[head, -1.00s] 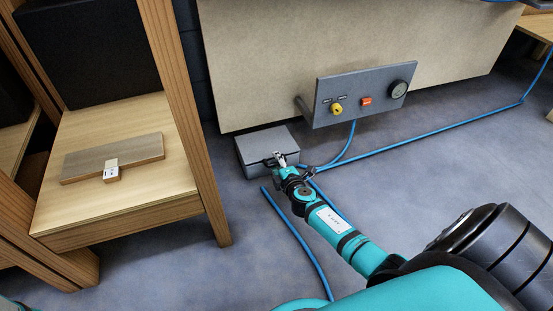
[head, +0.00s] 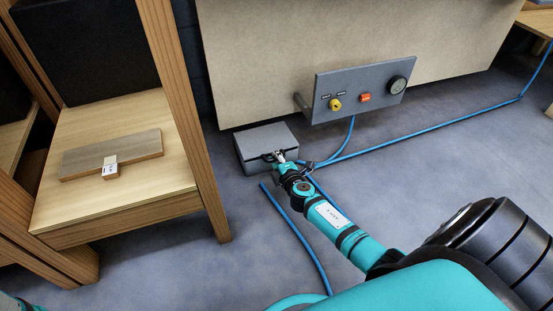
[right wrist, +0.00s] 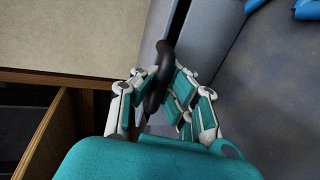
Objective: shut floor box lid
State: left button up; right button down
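The grey floor box (head: 256,165) stands on the floor below the large beige panel. Its flat grey lid (head: 262,138) lies over the top and looks level; whether a small gap is left at the seam is too small to tell. My right gripper (head: 280,157) is at the lid's front edge, over the black handle. In the right wrist view, the fingers of my right gripper (right wrist: 166,78) close on both sides of the black handle (right wrist: 163,60), which stands between the pads. My left gripper is not in view.
A blue hose (head: 430,127) runs along the floor. A wooden shelf (head: 120,205) holding a board stands at left.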

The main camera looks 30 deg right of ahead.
jog(key=shift+s+f, duration=0.15)
jog(key=shift+a+f+b, duration=0.1)
jog(key=shift+f+b, duration=0.7)
jog(key=shift+f, duration=0.1)
jog(key=shift+s+r, duration=0.1)
jog(key=c, duration=1.3)
grip_release()
jog(key=shift+c, duration=0.2)
jog(key=shift+r, duration=0.1)
jog(key=v, duration=1.2)
